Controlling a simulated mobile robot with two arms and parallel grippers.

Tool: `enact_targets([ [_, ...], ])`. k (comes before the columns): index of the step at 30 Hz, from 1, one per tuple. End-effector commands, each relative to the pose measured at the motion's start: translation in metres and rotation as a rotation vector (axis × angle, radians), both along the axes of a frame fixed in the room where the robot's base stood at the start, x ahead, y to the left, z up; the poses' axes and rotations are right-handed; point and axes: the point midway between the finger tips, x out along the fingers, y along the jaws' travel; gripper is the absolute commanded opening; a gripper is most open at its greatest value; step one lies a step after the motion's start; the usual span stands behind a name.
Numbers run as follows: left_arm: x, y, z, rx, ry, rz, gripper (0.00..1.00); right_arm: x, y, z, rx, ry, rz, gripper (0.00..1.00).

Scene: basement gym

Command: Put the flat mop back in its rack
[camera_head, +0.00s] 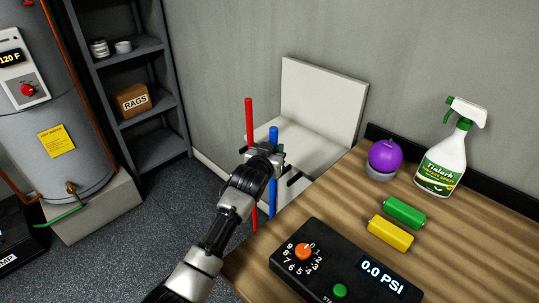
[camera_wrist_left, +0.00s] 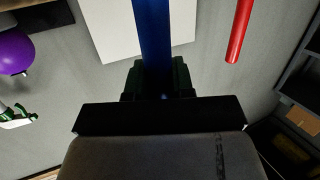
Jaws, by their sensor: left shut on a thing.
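My left gripper (camera_head: 268,152) is shut on an upright blue pole (camera_head: 273,135), just beyond the table's left edge. The blue pole (camera_wrist_left: 152,35) runs between the fingers in the left wrist view. A red pole (camera_head: 249,120) stands close by on the left, apart from the fingers; it also shows in the wrist view (camera_wrist_left: 239,30). A white unit with an upright back panel (camera_head: 322,100) and a lower white surface stands behind the poles against the wall. The pole bottoms and any mop head are hidden, so I cannot tell which pole is the mop's. My right gripper is out of view.
The wooden table (camera_head: 300,205) carries a purple ball (camera_head: 386,155), a spray bottle (camera_head: 442,155), green (camera_head: 404,212) and yellow (camera_head: 390,233) cylinders, and a black dial box (camera_head: 330,268). A grey shelf (camera_head: 155,105) and water heater (camera_head: 50,130) stand left. Floor between is clear.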

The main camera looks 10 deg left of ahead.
Motion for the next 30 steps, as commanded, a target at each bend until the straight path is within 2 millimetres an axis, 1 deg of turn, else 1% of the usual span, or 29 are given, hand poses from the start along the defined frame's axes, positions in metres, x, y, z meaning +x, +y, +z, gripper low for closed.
enact_targets([
  [2,0.005,-0.004,0.002,-0.002,-0.007,-0.001,0.00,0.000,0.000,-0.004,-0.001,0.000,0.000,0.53],
  [30,0.048,-0.032,0.001,-0.001,-0.007,-0.001,0.00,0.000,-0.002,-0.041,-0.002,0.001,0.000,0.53],
])
